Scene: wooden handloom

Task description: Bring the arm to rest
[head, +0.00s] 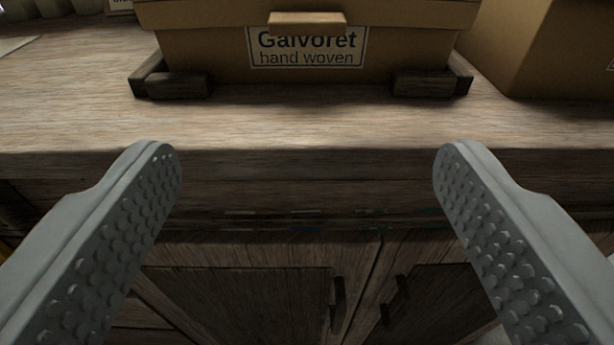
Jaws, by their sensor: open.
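My gripper (307,160) is open and empty. Its two grey studded fingers stand wide apart at the left and right of the head view. They are in front of the edge of a wooden counter (300,122). No object is between the fingertips. The rest of my arm is out of view.
A cardboard box (210,62) labelled "Galvoret hand woven" sits on the counter between dark wooden corner brackets (180,86). Another cardboard box (545,50) stands at the right. Below the counter are cabinet doors (250,300) with dark handles. The counter's front strip is clear.

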